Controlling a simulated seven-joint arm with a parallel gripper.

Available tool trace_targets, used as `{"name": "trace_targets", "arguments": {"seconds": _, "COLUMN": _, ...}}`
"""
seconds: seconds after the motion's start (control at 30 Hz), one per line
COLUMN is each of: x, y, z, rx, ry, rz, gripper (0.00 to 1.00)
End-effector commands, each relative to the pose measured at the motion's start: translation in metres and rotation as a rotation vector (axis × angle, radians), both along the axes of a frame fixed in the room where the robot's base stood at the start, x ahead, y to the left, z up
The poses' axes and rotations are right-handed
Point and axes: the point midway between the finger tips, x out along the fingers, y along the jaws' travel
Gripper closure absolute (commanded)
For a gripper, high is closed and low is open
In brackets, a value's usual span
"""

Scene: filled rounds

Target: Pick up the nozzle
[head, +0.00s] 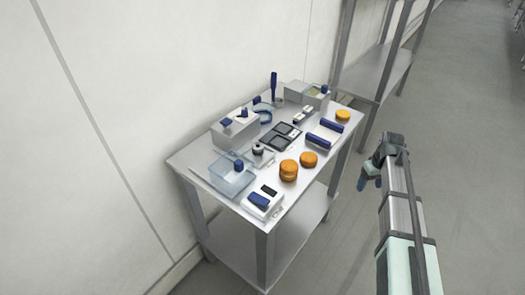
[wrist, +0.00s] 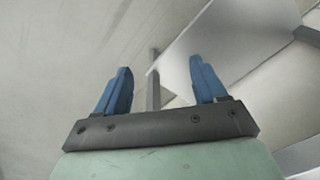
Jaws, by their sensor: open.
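I cannot tell for sure which item is the nozzle; the parts on the metal table (head: 232,196) are small in the head view. A tall dark blue upright piece (head: 274,86) stands at the back. A small pale block with a dark round top (head: 259,150) sits near the middle. My gripper (head: 369,178) is off the table's right side, apart from everything on it. In the wrist view my gripper (wrist: 161,85) is open, with two blue fingers spread and nothing between them.
Orange-brown rounds (head: 308,159) lie along the table's right side. A clear blue tray (head: 228,186), grey boxes (head: 305,95), dark trays (head: 281,137) and a white device with a blue part (head: 263,202) crowd the top. A metal shelf (head: 385,75) stands behind. Floor at right is clear.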

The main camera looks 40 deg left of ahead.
Motion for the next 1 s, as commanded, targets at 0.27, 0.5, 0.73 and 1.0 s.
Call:
{"name": "trace_targets", "arguments": {"seconds": 0.27, "x": 0.021, "y": 0.08, "z": 0.106, "rx": 0.036, "ry": -0.083, "rz": 0.179, "gripper": 0.29}}
{"name": "trace_targets", "arguments": {"seconds": 0.5, "x": -0.019, "y": 0.179, "z": 0.18, "rx": 0.034, "ry": -0.099, "rz": 0.426, "gripper": 0.29}}
{"name": "trace_targets", "arguments": {"seconds": 0.73, "x": -0.086, "y": 0.259, "z": 0.215, "rx": 0.012, "ry": -0.069, "rz": 0.648, "gripper": 0.29}}
{"name": "trace_targets", "arguments": {"seconds": 1.0, "x": -0.164, "y": 0.327, "z": 0.248, "rx": -0.016, "ry": -0.039, "rz": 0.868, "gripper": 0.29}}
